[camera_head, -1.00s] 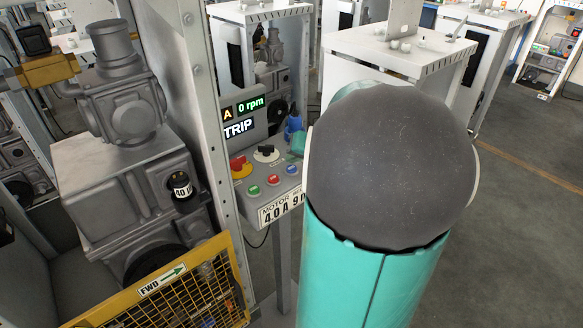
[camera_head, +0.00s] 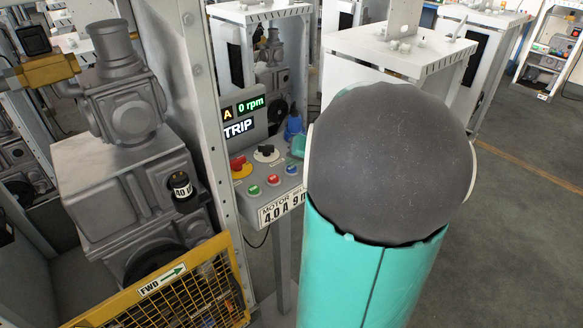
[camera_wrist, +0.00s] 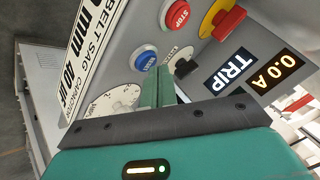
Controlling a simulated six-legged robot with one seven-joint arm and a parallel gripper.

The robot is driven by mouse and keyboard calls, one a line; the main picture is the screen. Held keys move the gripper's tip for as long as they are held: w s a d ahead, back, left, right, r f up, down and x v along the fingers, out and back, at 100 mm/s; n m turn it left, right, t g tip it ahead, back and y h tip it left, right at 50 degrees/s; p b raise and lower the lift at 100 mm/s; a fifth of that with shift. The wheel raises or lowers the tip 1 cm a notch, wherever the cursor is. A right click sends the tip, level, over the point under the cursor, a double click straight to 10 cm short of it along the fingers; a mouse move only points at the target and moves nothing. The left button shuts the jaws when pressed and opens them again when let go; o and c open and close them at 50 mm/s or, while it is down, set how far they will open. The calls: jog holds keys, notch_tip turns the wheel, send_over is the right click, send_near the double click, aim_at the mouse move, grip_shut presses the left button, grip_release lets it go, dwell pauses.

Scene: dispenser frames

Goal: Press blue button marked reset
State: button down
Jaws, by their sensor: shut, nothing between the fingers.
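The control panel (camera_head: 245,197) stands left of my arm in the head view. A blue button (camera_wrist: 146,61) with white lettering, too small to read surely, is on the panel in the wrist view. In the head view the blue button (camera_head: 292,169) is at the right end of the button row. My gripper (camera_wrist: 161,72) shows green fingers that are shut and empty. Their tips appear just beside the blue button in the wrist view, toward the black switch. Whether they touch the panel cannot be told. My arm hides most of the gripper in the head view.
A red STOP button (camera_wrist: 175,14), a red and yellow knob (camera_wrist: 222,18) and a black rotary switch (camera_wrist: 184,66) are close by. A white dial (camera_wrist: 112,101) lies beside the fingers. The display (camera_head: 239,127) reads TRIP. A metal post (camera_head: 195,110) and yellow guard (camera_head: 180,295) stand left.

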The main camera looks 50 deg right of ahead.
aim_at(295, 170)
jog(key=shift+f, duration=0.45)
dwell(0.4)
jog(key=shift+r, duration=0.9)
jog(key=shift+r, duration=0.1)
jog(key=shift+r, duration=2.45)
jog(key=shift+s, duration=0.1)
